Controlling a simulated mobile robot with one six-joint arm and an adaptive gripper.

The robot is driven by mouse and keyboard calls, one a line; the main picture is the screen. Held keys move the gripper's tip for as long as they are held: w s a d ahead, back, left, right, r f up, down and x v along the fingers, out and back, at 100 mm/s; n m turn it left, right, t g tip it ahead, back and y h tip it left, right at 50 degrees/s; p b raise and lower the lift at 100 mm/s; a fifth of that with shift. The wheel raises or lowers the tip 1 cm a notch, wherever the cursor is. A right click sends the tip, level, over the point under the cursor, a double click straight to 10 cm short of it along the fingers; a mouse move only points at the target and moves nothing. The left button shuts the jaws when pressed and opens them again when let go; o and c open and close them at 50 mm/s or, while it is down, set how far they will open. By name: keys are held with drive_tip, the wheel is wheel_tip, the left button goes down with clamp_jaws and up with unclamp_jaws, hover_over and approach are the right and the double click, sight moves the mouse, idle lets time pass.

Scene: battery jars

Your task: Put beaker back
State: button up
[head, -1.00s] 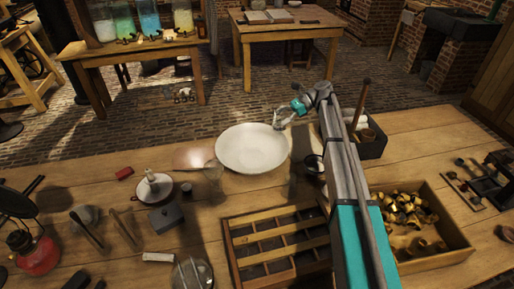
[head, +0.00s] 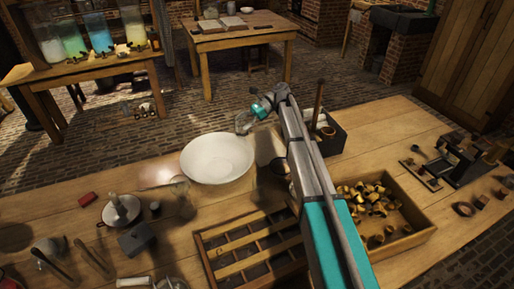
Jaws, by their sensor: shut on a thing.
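My gripper (head: 250,116) is at the far end of my arm, above and just beyond the back right rim of a wide white bowl (head: 217,158). It is shut on a small, pale, see-through thing (head: 242,123), which looks like the glass beaker. Its outline is faint and its contents cannot be made out. Another clear glass vessel (head: 180,185) stands on the table at the bowl's front left. My arm hides part of the table to the right of the bowl.
A slatted wooden rack (head: 207,245) lies in front, left of my arm. A wooden tray of brass pieces (head: 420,236) is at right. A dark box (head: 335,143) stands behind my arm. A candle holder (head: 121,211) is at left. Bare tabletop (head: 400,135) shows at back right.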

wheel_tip(320, 180, up, 27)
drive_tip(key=p, duration=2.6)
drive_tip(key=shift+s+f, duration=0.1)
drive_tip(key=shift+s, duration=0.05)
